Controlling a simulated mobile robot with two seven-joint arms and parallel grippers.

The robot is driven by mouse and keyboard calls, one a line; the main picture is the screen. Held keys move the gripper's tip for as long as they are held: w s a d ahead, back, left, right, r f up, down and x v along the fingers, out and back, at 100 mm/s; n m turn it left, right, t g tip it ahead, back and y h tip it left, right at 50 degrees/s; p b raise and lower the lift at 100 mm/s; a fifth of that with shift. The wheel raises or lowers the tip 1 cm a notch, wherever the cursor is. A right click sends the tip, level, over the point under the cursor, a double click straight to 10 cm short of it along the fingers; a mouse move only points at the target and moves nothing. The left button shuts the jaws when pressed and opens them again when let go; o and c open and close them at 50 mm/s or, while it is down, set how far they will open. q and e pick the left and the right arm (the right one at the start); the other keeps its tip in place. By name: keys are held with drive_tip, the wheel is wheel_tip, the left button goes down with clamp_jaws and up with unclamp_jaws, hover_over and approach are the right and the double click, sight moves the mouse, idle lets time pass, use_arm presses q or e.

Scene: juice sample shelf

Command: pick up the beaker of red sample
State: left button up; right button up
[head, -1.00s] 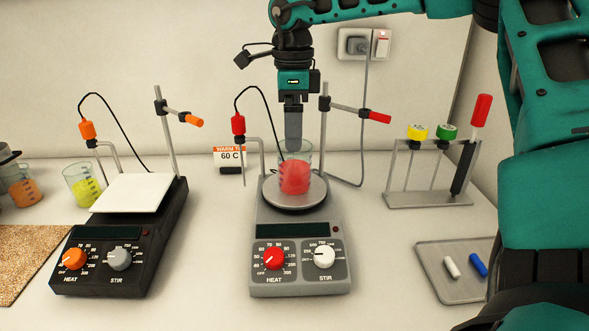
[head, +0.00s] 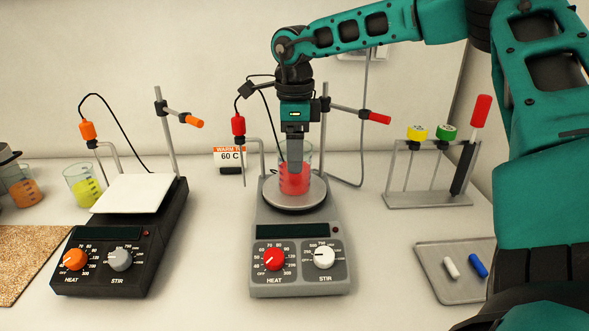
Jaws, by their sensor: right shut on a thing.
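The beaker of red sample (head: 293,184) stands upright on the round plate of the grey hotplate stirrer (head: 300,272), in the middle of the head view. My right gripper (head: 296,170) comes down on the beaker from above and is shut on it. Its fingers cover part of the beaker's rim and near wall. My left gripper is not in the head view.
A black stirrer (head: 120,262) with a square white top stands at the left, a yellow beaker (head: 82,190) and an orange beaker (head: 24,194) beyond it. A thermometer probe (head: 238,126) and clamp (head: 378,118) flank the red beaker. A rack (head: 428,198) and tray (head: 450,290) are at the right.

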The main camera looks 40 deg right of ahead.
drive_tip(key=c, duration=0.6)
drive_tip(key=shift+c, duration=0.2)
drive_tip(key=shift+r, duration=0.2)
